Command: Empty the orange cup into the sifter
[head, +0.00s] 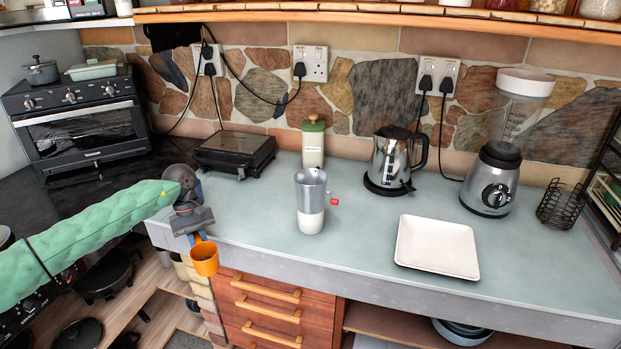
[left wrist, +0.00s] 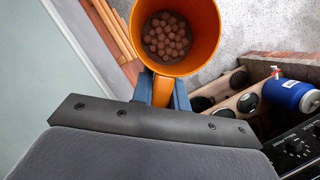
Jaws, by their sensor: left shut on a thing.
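The orange cup (head: 205,259) hangs just off the counter's front left edge, held by its handle in my left gripper (head: 198,237). In the left wrist view the cup (left wrist: 188,62) is seen from above, with several round brown pieces (left wrist: 167,37) inside; my left gripper (left wrist: 165,92) is shut on its handle. The sifter (head: 311,200), a metal cylinder with a cream lower part and a small red knob at its right side, stands upright on the counter, right of the gripper and apart from it. My right gripper is not in view.
A white square plate (head: 437,247) lies right of the sifter. A black appliance (head: 234,152) is at the back left. The counter between cup and sifter is clear.

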